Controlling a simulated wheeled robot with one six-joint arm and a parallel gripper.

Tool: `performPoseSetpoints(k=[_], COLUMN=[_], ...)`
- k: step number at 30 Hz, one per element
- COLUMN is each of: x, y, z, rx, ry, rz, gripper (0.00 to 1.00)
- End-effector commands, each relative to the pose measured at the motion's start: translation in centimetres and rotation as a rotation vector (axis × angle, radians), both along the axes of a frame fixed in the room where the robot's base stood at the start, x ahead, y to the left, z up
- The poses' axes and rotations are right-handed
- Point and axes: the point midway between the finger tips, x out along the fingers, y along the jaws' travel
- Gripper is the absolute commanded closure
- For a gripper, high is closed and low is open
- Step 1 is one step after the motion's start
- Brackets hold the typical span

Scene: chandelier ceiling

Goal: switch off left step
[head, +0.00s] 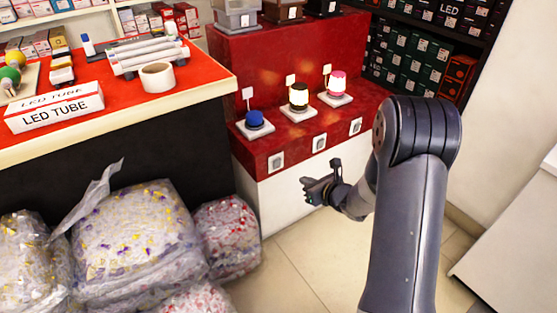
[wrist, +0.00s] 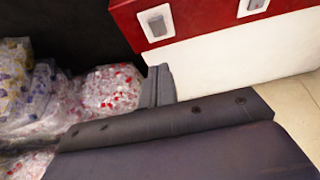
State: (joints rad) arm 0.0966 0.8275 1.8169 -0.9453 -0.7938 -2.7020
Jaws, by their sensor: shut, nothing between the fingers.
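The red stepped stand (head: 240,136) carries a row of three lamps. The left lamp (head: 255,120) is blue and shows no clear glow. The middle lamp (head: 299,97) and the pink-topped right lamp (head: 337,84) glow white. Below them on the red front face are the left switch (head: 276,161), middle switch (head: 319,142) and right switch (head: 356,126). My gripper (head: 306,190) is shut and empty, below and right of the left switch, apart from the stand. In the wrist view, my fingertips (wrist: 158,84) are below the left switch (wrist: 156,23); another switch (wrist: 252,4) is cut off at the top.
Clear bags of coloured pieces (head: 140,240) lie on the floor at left. A red-topped counter (head: 190,90) holds tubes, a tape roll and boxes. Shelves of boxes (head: 420,50) stand behind. A white surface (head: 515,240) is at right. Tiled floor (head: 300,255) is open before the stand.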

Motion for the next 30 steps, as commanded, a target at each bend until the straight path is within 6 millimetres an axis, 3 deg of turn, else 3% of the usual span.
performPoseSetpoints(k=[14,28,30], x=[0.6,7.5,8.5], y=[0.5,5.1,5.8], z=[-0.5,-4.4,-4.1], rx=[0.0,0.0,0.0], ry=[0.0,0.0,-0.004], rz=[0.002,0.002,0.002], gripper=[1.0,1.0,1.0])
